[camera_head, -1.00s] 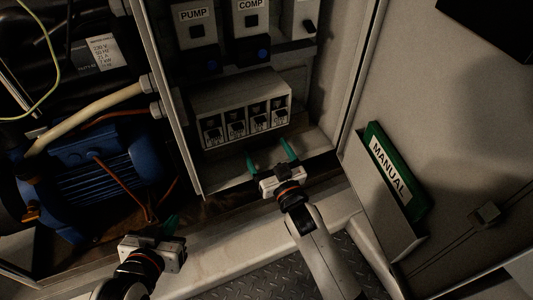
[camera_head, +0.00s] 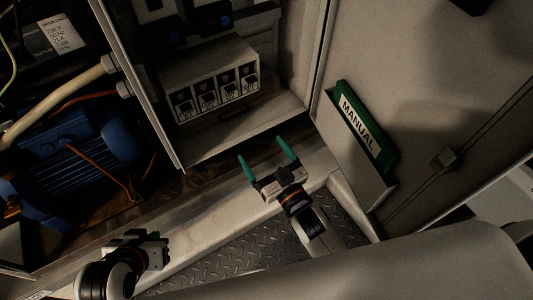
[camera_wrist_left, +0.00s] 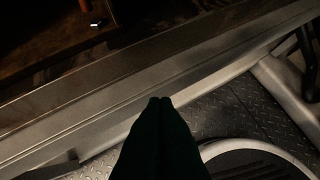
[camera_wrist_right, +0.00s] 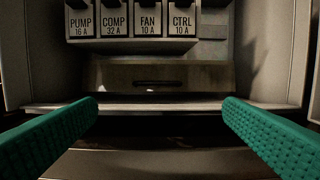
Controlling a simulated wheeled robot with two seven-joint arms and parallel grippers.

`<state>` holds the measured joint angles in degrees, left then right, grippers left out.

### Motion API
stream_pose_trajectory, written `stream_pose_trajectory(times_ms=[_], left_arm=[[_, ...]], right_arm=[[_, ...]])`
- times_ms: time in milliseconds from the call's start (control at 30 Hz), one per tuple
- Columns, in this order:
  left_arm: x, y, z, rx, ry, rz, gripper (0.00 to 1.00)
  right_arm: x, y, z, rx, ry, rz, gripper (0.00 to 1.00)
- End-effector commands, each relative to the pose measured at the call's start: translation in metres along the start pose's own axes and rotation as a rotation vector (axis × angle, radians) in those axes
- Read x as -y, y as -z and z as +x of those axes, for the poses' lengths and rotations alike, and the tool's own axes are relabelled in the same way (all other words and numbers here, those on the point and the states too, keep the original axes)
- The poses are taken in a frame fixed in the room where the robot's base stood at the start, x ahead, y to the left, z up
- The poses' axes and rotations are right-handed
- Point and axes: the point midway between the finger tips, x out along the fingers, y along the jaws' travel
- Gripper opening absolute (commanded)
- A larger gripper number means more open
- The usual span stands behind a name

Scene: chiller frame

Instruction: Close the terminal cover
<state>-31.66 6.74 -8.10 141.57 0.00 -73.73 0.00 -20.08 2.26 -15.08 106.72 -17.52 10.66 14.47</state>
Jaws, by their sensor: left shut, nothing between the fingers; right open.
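A grey-brown panel with a dark slot-like handle (camera_wrist_right: 155,82), which looks like the terminal cover, lies below the breaker row in the right wrist view. In the head view it is a dim strip (camera_head: 222,118) under the breakers. I cannot tell how far it is swung. My right gripper (camera_head: 268,160) is open and empty, its green fingers pointing at the cabinet, short of its sill. In the right wrist view the fingers (camera_wrist_right: 160,112) stand wide on either side, apart from the panel. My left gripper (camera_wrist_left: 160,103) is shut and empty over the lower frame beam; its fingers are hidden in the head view.
Breakers labelled PUMP, COMP, FAN and CTRL (camera_wrist_right: 146,20) sit above the panel. The cabinet sill (camera_wrist_right: 150,107) crosses in front. A blue motor (camera_head: 85,150) is at left. A green manual in a door pocket (camera_head: 362,125) is at right. Treaded floor (camera_head: 235,245) lies below.

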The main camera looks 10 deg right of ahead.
Motion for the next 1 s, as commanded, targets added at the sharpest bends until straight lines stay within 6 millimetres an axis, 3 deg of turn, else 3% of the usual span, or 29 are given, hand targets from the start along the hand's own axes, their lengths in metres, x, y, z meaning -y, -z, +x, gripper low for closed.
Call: stream_pose_trajectory(times_ms=[367, 533, 667, 933, 1000], left_arm=[[-0.001, 0.006, -0.001, -0.033, -0.002, -0.001, 0.0], [-0.001, 0.009, 0.004, -0.049, -0.002, -0.001, 0.0], [-0.001, 0.024, 0.028, -0.114, 0.0, -0.001, 0.0], [0.0, 0.1, 0.09, -0.306, 0.003, 0.001, 0.0], [0.0, 0.121, 0.099, -0.345, 0.003, 0.001, 0.0]], right_arm=[[0.0, -0.001, -0.009, 0.002, 0.0, -0.001, 0.91], [0.001, -0.006, -0.009, -0.003, 0.001, -0.001, 0.66], [0.002, -0.02, -0.011, -0.023, 0.005, 0.002, 0.45], [0.002, -0.054, -0.017, -0.093, 0.003, 0.006, 0.01], [0.002, -0.059, -0.019, -0.11, -0.002, 0.008, 0.0]])
